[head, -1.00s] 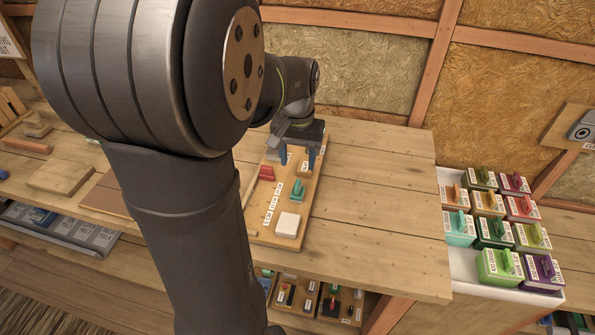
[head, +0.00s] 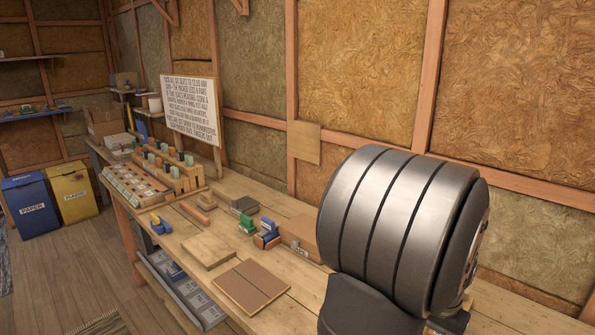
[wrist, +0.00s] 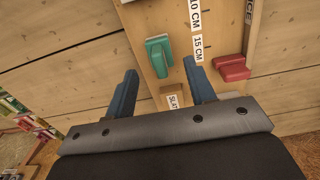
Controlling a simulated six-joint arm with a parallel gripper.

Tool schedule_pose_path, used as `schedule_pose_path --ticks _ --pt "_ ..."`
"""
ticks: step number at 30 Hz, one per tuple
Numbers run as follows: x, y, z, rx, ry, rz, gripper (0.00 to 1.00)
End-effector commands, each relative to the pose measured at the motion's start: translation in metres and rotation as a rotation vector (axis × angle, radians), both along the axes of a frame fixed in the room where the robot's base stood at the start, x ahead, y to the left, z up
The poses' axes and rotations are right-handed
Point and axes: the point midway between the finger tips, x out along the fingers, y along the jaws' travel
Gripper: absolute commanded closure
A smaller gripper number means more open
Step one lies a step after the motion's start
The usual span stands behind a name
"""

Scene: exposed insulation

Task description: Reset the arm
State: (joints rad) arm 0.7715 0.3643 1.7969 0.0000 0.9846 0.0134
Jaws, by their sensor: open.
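My gripper (wrist: 160,68) shows in the wrist view with its two blue fingers apart and nothing between them. It is over a wooden board (wrist: 150,22) on the bench. A green handled piece (wrist: 159,56) lies just beyond the fingertips, and a red piece (wrist: 232,68) sits to the right of the right finger. Labels reading 10 CM and 15 CM (wrist: 197,48) run along the board. A small block labelled SLAT (wrist: 172,98) sits between the fingers' bases. In the head view my arm fills the right side, and my gripper is out of sight.
The long workbench (head: 240,190) carries a brown panel (head: 250,285), a wooden slab (head: 208,250), green and blue blocks (head: 266,232) and a stepped rack (head: 175,170). A text sign (head: 190,108) stands behind. Blue and yellow bins (head: 72,190) stand on the floor at left.

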Motion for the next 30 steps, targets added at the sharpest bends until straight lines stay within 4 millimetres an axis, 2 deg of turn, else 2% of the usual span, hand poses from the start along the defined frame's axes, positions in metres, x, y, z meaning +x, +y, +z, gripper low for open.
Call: schedule_pose_path --ticks 3,8,12,16,30 --pt "-0.001 0.001 -0.026 0.004 0.004 0.0 0.5" --pt "-0.001 0.001 -0.054 0.004 0.004 0.0 0.5" --pt "0.0 0.0 -0.031 -0.003 -0.003 0.0 0.5" --pt "0.0 0.0 -0.022 -0.001 -0.001 0.0 0.5" --pt "0.0 0.0 -0.021 0.001 0.001 0.0 0.5"
